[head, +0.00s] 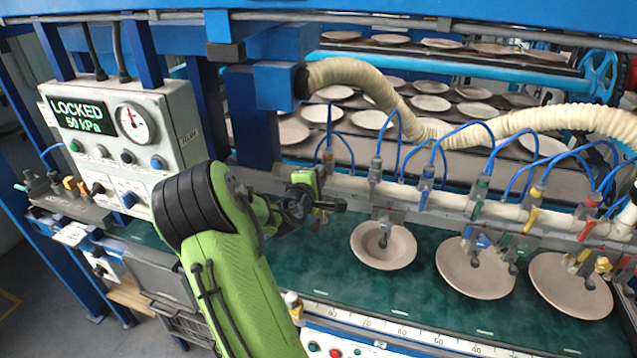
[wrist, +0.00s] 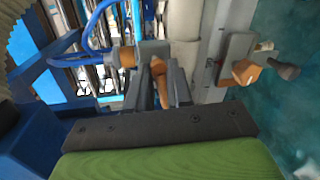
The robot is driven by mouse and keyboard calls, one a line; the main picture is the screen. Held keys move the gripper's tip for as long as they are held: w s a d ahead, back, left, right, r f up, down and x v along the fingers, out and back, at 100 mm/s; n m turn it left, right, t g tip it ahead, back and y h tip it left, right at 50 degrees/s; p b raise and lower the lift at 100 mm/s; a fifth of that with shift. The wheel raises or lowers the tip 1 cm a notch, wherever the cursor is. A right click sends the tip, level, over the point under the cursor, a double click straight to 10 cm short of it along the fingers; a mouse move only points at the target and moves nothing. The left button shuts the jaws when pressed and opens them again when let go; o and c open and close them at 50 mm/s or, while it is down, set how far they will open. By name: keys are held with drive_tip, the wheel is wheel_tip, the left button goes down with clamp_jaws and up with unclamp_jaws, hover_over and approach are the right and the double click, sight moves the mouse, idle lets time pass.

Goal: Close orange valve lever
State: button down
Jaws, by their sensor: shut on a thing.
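The orange valve lever (wrist: 160,82) shows in the wrist view between the two dark fingers of my gripper (wrist: 160,92). The fingers are shut on it. The lever sits at a grey valve block on the pale pipe (wrist: 187,22), with an orange-brown fitting (wrist: 126,57) beside it. In the head view my gripper (head: 318,198) is at the left end of the pale pipe (head: 400,190), and my green and black arm hides much of the area. I cannot make out the lever itself there.
Several valves with blue hoses stand along the pipe to the right. A control box (head: 125,125) reading "LOCKED 50 kPa" is at the left. A ribbed cream hose (head: 350,75) hangs above. In the wrist view, an orange knob (wrist: 245,72) is at the right.

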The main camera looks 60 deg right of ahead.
drive_tip(key=shift+m+b, duration=0.55)
drive_tip(key=shift+m, duration=0.15)
drive_tip(key=c, duration=1.1)
unclamp_jaws()
drive_tip(key=b+v, duration=0.2)
drive_tip(key=v, duration=1.3)
drive_tip(key=shift+s+a, duration=0.35)
